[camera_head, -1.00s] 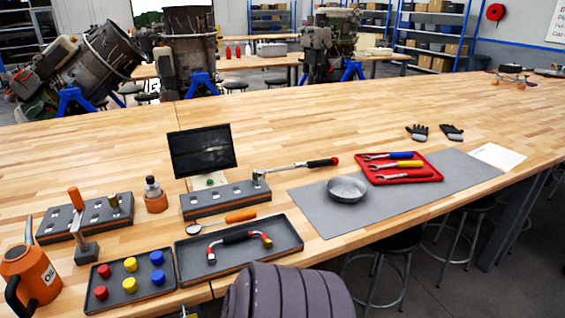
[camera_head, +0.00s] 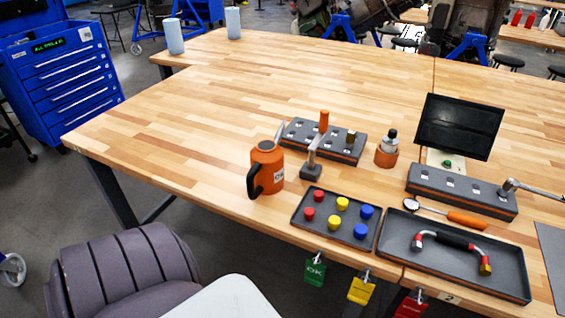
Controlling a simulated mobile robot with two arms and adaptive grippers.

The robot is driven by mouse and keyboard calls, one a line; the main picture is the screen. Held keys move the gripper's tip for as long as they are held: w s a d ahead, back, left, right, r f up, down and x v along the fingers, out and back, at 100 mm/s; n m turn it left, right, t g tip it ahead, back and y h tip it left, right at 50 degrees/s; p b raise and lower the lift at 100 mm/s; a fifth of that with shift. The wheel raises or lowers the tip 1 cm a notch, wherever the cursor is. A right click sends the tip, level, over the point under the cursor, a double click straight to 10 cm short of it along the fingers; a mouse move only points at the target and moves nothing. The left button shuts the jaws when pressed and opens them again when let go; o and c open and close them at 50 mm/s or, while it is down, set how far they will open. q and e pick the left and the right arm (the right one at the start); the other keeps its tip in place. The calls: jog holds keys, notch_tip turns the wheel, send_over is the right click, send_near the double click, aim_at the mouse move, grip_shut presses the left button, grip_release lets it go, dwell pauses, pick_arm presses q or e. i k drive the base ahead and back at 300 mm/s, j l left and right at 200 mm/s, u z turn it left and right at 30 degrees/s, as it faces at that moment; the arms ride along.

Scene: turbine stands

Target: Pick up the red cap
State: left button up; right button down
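Two red caps stand in the left column of a shallow dark tray (camera_head: 338,246) near the table's front edge. One red cap (camera_head: 318,196) is at the back, and the other red cap (camera_head: 309,213) is just in front of it. Yellow caps (camera_head: 342,204) and blue caps (camera_head: 367,212) share the tray. Neither of my grippers is in view, so I cannot see whether they are open or shut.
Tags (camera_head: 315,272) hang below the edge.

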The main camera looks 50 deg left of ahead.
aim_at(309, 212)
jog(key=u, duration=1.3)
